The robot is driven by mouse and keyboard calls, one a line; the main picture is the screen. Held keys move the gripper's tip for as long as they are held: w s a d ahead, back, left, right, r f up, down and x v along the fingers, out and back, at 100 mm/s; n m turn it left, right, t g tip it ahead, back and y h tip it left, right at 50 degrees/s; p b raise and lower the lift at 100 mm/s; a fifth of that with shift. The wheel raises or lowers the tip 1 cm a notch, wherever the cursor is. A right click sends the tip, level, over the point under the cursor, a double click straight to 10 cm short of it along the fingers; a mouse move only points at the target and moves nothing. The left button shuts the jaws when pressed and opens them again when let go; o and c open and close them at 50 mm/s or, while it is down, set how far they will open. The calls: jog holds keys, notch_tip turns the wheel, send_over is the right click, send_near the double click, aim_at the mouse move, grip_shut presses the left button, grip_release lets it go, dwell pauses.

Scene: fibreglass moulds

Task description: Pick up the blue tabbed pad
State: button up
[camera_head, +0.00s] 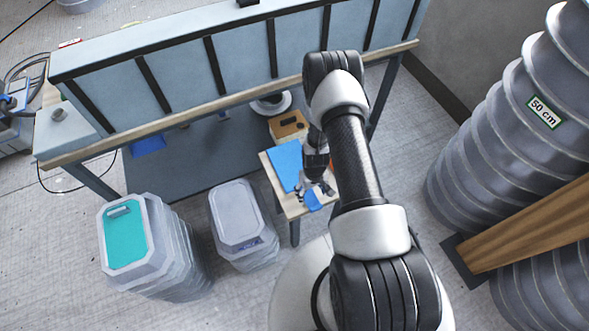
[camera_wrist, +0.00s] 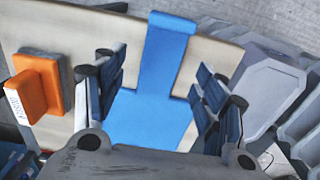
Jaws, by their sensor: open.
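The blue tabbed pad (camera_wrist: 150,118) lies flat on a small pale wooden table (camera_wrist: 212,57). Its narrower tab runs up the wrist view to the table's edge. In the head view the pad (camera_head: 286,160) shows to the left of my gripper (camera_head: 316,188), with blue also showing just below the fingers. My gripper is open and empty. In the wrist view its two dark fingers (camera_wrist: 160,88) stand on either side of the pad, with the pad in the gap between them. My wrist hides the pad's near end. I cannot tell how high the fingers are above it.
An orange block (camera_wrist: 38,85) with a white label sits left of the pad in the wrist view. Grey lidded stacks (camera_head: 238,213) stand left of the table in the head view. A workbench (camera_head: 230,85) stands behind, and large ribbed columns (camera_head: 480,130) at right.

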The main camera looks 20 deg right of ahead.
aim_at(310, 198)
notch_tip(310, 198, down, 4)
jog(key=shift+r+b, duration=0.25)
jog(key=shift+b, duration=0.2)
jog(key=shift+r, duration=0.1)
jog(key=shift+c, duration=0.6)
jog(key=c, duration=0.9)
jog(key=shift+r, duration=0.1)
